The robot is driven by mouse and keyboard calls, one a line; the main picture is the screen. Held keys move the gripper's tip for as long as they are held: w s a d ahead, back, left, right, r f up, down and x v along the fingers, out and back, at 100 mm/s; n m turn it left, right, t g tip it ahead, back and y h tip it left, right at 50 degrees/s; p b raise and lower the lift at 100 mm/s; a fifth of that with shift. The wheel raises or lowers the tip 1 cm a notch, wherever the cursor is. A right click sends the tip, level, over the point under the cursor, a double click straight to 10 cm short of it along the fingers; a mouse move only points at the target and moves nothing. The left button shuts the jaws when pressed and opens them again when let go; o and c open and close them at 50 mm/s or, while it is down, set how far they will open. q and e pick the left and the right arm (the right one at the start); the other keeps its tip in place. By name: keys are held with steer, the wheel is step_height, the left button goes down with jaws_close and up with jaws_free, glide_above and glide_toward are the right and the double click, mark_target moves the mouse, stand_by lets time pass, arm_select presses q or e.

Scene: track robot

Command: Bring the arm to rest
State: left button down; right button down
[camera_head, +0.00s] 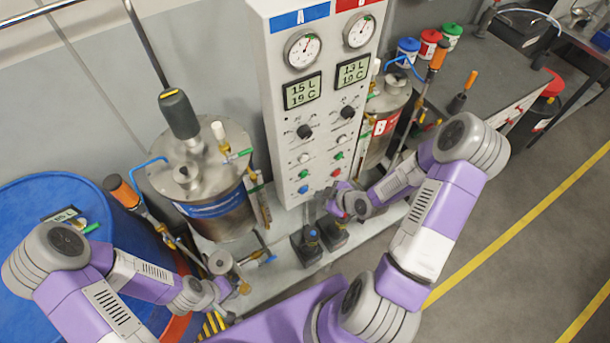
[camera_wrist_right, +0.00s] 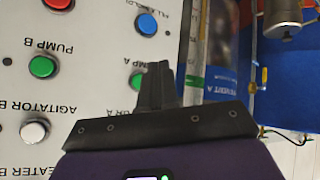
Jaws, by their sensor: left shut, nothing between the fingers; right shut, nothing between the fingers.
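My right arm reaches in from the right in the head view. Its gripper (camera_head: 316,208) is beside the lower part of the white control panel (camera_head: 272,110). In the right wrist view the two dark fingers (camera_wrist_right: 158,84) are together and empty, in front of the panel near a green button (camera_wrist_right: 138,82). Whether they touch the panel cannot be told. My left arm comes in from the left, with its small gripper (camera_head: 222,310) low over the bench front, by the pipes and valves. Its fingers are small and partly hard to make out; nothing shows in them.
Steel tank A (camera_head: 213,185) stands left of the panel and tank B (camera_head: 385,108) right of it. A blue drum (camera_head: 60,195) is at far left. Pedals (camera_head: 307,247) sit below the panel. Open floor (camera_head: 530,240) with yellow lines lies at right.

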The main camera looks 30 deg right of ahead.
steer(key=s+a+f+m+g+b, duration=0.4)
steer(key=s+a+f+m, duration=0.1)
steer(key=a+f, duration=0.3)
steer(key=s+a+f+m+g+b, duration=0.4)
steer(key=s+a+f+m+b, duration=0.1)
steer(key=f, duration=0.5)
steer(key=s+a+m, duration=0.1)
steer(key=s+a, duration=0.1)
steer(key=a, duration=0.1)
steer(key=shift+s+a+f+y, duration=0.25)
steer(key=shift+s+a+y, duration=0.05)
steer(key=shift+s+a, duration=0.1)
